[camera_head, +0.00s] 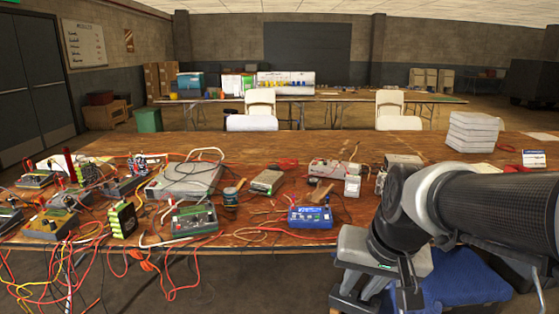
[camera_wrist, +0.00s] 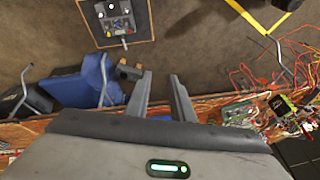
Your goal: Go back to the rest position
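My gripper (camera_head: 378,298) hangs in front of the near edge of the wooden table (camera_head: 270,240), at the lower right of the head view. In the wrist view my gripper (camera_wrist: 159,78) points down with its two fingers apart. Only bare floor and a strip of table edge show between the fingers, so it is open and empty. My arm covers the table's right part in the head view.
Chargers, a blue box (camera_head: 311,217), a grey case (camera_head: 185,181) and tangled wires cover the table's left and middle. Blue chairs (camera_wrist: 85,85) stand close by my gripper. A boxy device (camera_wrist: 116,18) lies on the floor.

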